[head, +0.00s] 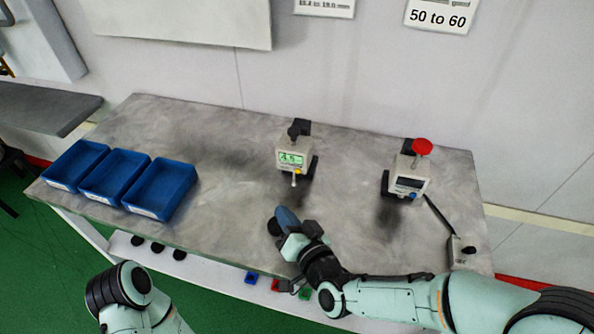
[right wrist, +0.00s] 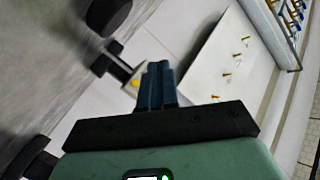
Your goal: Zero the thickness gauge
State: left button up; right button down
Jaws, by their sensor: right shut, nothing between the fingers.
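The thickness gauge (head: 292,154) stands upright at the middle of the table. It has a pale body, a black top, a lit green display (head: 290,158) that seems to read about 4.5, and a yellow button (head: 298,171) low on its front. My right gripper (head: 281,215) is shut and empty, in front of the gauge and apart from it in the head view. In the right wrist view its blue fingers (right wrist: 158,84) are together, and the yellow button (right wrist: 135,83) shows just left of them. My left arm shows at the lower left; its gripper is out of view.
A second device (head: 408,176) with a red knob (head: 422,146) stands at the right, cabled to a small box (head: 461,250). Blue bins (head: 165,188) stand at the left. Black discs (head: 158,247) lie on the lower shelf.

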aim_at(298, 171)
jog(key=w, duration=0.2)
jog(key=w+d+p, duration=0.1)
jog(key=w, duration=0.1)
jog(key=w+d, duration=0.1)
jog(key=w, duration=0.2)
jog(key=shift+d+p, duration=0.1)
jog(key=shift+p, duration=0.25)
pick_arm(q)
jog(key=shift+s+r, duration=0.25)
jog(key=shift+r, duration=0.35)
pick_arm(e)
jog(key=shift+w+d, duration=0.25)
jog(key=shift+w, duration=0.45)
pick_arm(q)
jog(key=shift+f, duration=0.1)
pick_arm(e)
jog(key=shift+w, duration=0.1)
dwell(0.4)
jog(key=shift+w+d+f+b, duration=0.15)
jog(key=shift+w+b, duration=0.1)
jog(key=shift+b, duration=0.2)
pick_arm(q)
jog(key=shift+f, duration=0.25)
